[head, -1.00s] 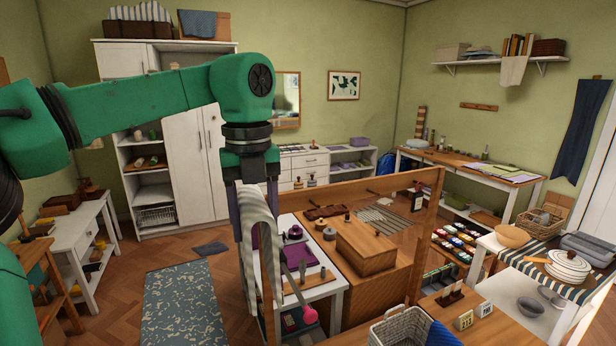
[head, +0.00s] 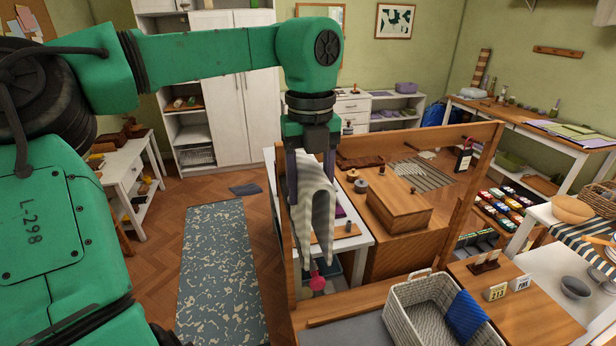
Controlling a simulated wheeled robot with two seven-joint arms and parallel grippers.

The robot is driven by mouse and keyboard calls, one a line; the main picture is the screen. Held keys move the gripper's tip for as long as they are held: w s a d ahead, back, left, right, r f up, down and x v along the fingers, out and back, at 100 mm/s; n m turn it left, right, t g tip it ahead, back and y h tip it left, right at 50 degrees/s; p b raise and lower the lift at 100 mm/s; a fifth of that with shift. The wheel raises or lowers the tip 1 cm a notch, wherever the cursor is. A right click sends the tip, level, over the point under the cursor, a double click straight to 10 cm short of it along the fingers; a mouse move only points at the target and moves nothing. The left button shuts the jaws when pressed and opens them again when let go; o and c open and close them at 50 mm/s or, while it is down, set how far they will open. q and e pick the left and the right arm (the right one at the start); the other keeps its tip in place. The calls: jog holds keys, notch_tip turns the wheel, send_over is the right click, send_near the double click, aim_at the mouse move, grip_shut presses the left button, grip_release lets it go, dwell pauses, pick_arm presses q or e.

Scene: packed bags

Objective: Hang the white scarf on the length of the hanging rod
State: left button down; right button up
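The white scarf (head: 317,205), with grey stripes, hangs in folds from my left gripper (head: 311,175). The gripper points down, with a dark finger on either side of the scarf's upper part, and the scarf is held between them. The scarf's lower end hangs in front of a white table and a wooden frame. A wooden top rail (head: 450,136) runs across between the frame's posts; I cannot tell whether it is the hanging rod. The scarf overlaps the frame's left part in the picture, and contact cannot be told. My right gripper is out of view.
A wicker basket (head: 425,312) with a blue cloth stands at the front, near small number cards (head: 497,291). A wooden box (head: 398,205) sits behind the frame. A patterned rug (head: 219,270) lies on open floor at left. A pink ball (head: 317,284) shows below the scarf.

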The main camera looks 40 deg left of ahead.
pick_arm(q)
jog(key=f+b, duration=0.1)
jog(key=s+f+b, duration=0.1)
jog(key=f+b, duration=0.1)
jog(key=f, duration=0.1)
jog(key=shift+s+d+f, duration=0.1)
jog(key=shift+s, duration=0.2)
jog(key=f+b, duration=0.3)
jog(key=shift+w+f, duration=0.3)
jog(key=shift+s+f+b, duration=0.15)
jog(key=shift+f+b, duration=0.45)
jog(key=shift+f, duration=0.15)
notch_tip(320, 180, down, 7)
jog(key=b, duration=0.5)
jog(key=shift+f+b, duration=0.15)
jog(key=shift+b, duration=0.25)
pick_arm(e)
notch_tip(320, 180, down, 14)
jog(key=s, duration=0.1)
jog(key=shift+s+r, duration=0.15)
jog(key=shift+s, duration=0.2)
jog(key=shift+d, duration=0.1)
pick_arm(q)
jog(key=shift+c, duration=0.6)
grip_release()
